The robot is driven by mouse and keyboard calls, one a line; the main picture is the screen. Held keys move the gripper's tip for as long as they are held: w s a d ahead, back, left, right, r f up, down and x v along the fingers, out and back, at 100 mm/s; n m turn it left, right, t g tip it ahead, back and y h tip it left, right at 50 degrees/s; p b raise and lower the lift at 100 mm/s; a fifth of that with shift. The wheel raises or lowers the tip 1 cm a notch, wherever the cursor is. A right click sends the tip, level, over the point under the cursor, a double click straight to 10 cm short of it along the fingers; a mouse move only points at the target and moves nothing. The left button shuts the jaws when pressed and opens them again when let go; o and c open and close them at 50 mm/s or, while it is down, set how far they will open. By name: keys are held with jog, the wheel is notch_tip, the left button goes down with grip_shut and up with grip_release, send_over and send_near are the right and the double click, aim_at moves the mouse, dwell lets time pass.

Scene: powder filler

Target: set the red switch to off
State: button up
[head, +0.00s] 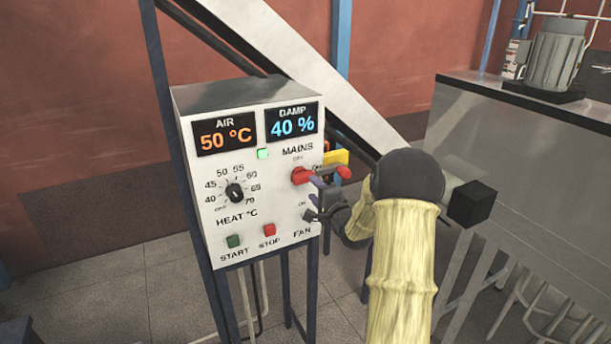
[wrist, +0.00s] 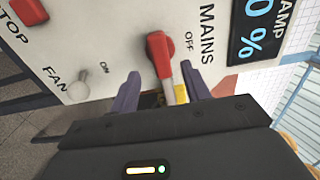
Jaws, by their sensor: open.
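The red mains switch (head: 300,175) is on the right side of the white control panel, under the word MAINS. Its lever points right, toward ON, with OFF marked above. In the wrist view the red switch (wrist: 160,55) shows close up, its lever running down between my fingers. My gripper (head: 315,199) is open in front of the panel, at and just below the switch. In the wrist view my gripper (wrist: 160,80) has one purple finger on each side of the lever, apart from it as far as I can see. Fingertip depth is unclear.
The fan switch (wrist: 78,90) sits beside the left finger in the wrist view. The green start button (head: 233,241), red stop button (head: 269,230) and heat knob (head: 235,192) are on the same panel. A grey metal cabinet (head: 510,150) stands to the right of my arm.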

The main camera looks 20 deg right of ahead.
aim_at(305, 180)
jog(key=w+p, duration=0.2)
jog(key=w, duration=0.3)
jog(key=shift+w+a+r, duration=0.15)
jog(key=shift+w, duration=0.45)
jog(key=shift+c, duration=0.2)
jog(key=shift+f, duration=0.2)
jog(key=c, duration=0.9)
